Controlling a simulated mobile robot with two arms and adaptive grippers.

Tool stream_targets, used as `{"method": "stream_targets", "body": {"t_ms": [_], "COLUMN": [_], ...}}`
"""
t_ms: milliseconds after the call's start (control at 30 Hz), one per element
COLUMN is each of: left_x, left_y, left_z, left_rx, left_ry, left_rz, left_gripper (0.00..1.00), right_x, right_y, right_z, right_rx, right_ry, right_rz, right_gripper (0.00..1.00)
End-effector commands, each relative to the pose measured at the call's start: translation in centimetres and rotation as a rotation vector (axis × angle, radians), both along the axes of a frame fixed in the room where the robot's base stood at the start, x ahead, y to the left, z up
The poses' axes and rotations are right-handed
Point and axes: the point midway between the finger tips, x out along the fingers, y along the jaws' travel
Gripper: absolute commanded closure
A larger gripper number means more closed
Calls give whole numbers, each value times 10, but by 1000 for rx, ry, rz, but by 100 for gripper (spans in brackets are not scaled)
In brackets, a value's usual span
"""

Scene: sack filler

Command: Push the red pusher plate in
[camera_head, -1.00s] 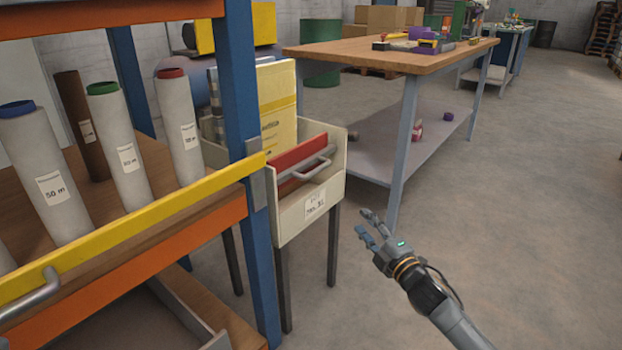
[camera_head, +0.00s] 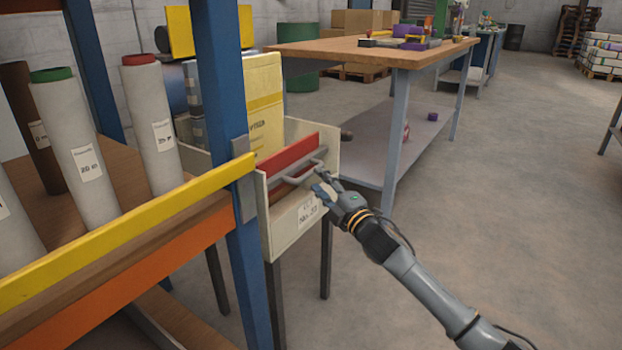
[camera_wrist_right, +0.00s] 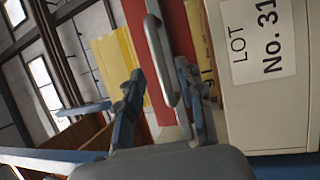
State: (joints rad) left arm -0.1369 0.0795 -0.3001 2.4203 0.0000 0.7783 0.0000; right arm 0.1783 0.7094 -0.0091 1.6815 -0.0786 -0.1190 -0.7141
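The red pusher plate (camera_head: 292,154) stands inside a cream box (camera_head: 291,232) labelled "No. 31", near the box's front wall. A grey bar handle (camera_head: 301,172) sits on its front side. My right gripper (camera_head: 322,184) is at the handle. In the right wrist view my right gripper (camera_wrist_right: 160,78) is open, with one finger on each side of the handle (camera_wrist_right: 158,50) and a gap on the left. The red plate (camera_wrist_right: 178,30) shows behind the handle. Whether a finger touches the handle is hard to tell. My left gripper is not in view.
A yellow-and-cream sack (camera_head: 263,105) stands in the box behind the plate. A blue rack post (camera_head: 222,120) and a yellow rail (camera_head: 120,232) are close at left, with several rolls on the shelf. A wooden-topped table (camera_head: 350,52) stands behind.

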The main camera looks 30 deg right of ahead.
Motion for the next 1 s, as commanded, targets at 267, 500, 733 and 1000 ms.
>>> {"method": "stream_targets", "body": {"t_ms": [267,500,733,1000], "left_x": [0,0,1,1], "left_y": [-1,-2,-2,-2], "left_z": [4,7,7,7], "left_rx": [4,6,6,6], "left_ry": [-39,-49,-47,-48], "left_rz": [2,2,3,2], "left_gripper": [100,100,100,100], "right_x": [37,48,49,49], "right_y": [-1,0,0,0], "right_z": [5,8,8,8], "right_rx": [-1,-1,-1,-1], "right_ry": [0,1,2,1], "right_rz": [-1,-1,0,-1], "right_gripper": [63,63,63,100]}}
